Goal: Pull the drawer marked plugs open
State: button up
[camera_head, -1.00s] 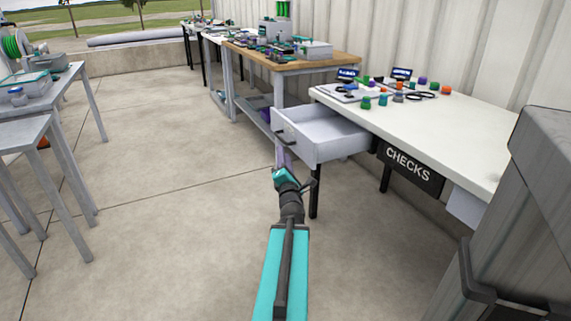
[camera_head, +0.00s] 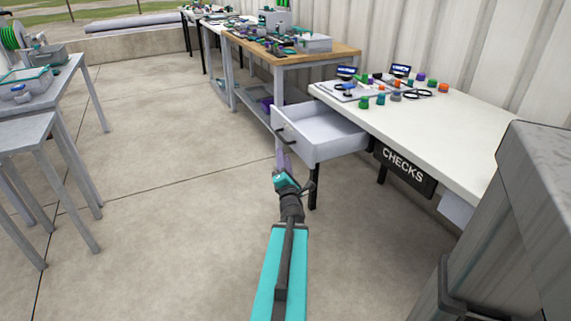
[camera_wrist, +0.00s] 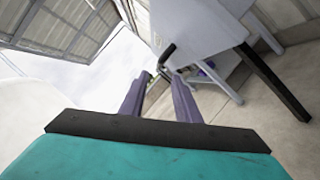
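A white drawer (camera_head: 310,135) stands pulled out from the left end of the white table, its inside open to view and seemingly empty. Its dark bar handle (camera_head: 286,136) is on the front; no plugs marking is readable. In the wrist view the drawer (camera_wrist: 200,28) is at the top and its handle (camera_wrist: 167,53) shows just beyond the fingers. My gripper (camera_head: 283,160) is below and in front of the handle, apart from it. In the wrist view its two purple fingers (camera_wrist: 160,88) are spread with nothing between them.
The white table (camera_head: 450,118) carries caps and small parts; a CHECKS sign (camera_head: 404,170) hangs on its front. A wooden-topped bench (camera_head: 335,57) stands behind. A grey pillar-like body (camera_head: 535,190) is close at right. Grey tables (camera_head: 25,132) stand at left; the floor between is clear.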

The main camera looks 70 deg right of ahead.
jog(key=shift+p+v, duration=0.8)
jog(key=shift+p, duration=2.2)
jog(key=shift+p+v, duration=0.3)
jog(key=shift+v, duration=1.15)
jog(key=shift+r, duration=0.1)
